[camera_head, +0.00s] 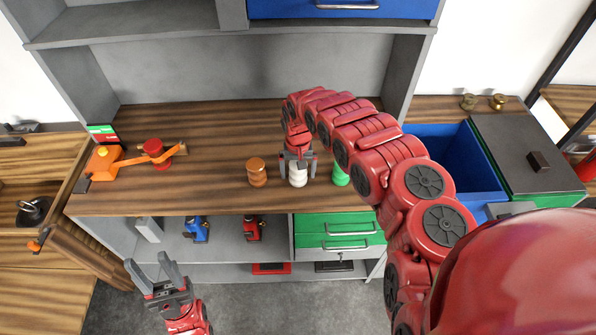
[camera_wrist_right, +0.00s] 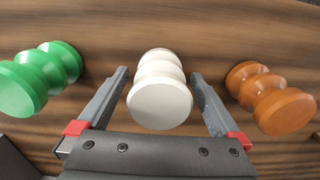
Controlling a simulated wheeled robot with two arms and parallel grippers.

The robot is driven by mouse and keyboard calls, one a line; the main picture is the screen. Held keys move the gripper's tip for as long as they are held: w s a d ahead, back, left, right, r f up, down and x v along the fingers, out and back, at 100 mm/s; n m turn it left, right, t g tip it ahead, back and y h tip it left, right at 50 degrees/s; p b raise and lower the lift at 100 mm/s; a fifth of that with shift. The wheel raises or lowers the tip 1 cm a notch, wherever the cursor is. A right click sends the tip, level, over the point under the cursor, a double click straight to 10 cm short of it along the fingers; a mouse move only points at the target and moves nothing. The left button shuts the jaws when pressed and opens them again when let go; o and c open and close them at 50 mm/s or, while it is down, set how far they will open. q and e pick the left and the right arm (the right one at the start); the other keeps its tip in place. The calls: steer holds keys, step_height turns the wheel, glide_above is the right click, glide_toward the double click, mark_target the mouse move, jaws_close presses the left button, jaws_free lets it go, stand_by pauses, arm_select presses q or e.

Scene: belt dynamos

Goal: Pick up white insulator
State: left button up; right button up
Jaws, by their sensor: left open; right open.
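The white insulator (camera_head: 298,177) stands upright on the wooden worktop, between an orange-brown insulator (camera_head: 257,172) and a green insulator (camera_head: 340,175). My right gripper (camera_head: 299,165) is open over the white insulator, with a finger on each side of it. In the right wrist view the white insulator (camera_wrist_right: 160,90) sits between the two open fingers (camera_wrist_right: 160,95), with a gap on each side. The green insulator (camera_wrist_right: 38,78) is to the left there and the orange-brown one (camera_wrist_right: 270,98) to the right. My left gripper (camera_head: 155,275) is open and empty, low in front of the shelving.
An orange device (camera_head: 105,160) with an arm and a red knob (camera_head: 158,153) stands at the worktop's left. Blue (camera_head: 196,229) and red (camera_head: 254,228) tools sit on the shelf below. A blue bin (camera_head: 450,160) is at the right. The worktop's middle left is clear.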

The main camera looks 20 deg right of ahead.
jaws_close()
stand_by(0.3)
steer(key=shift+r, duration=0.1)
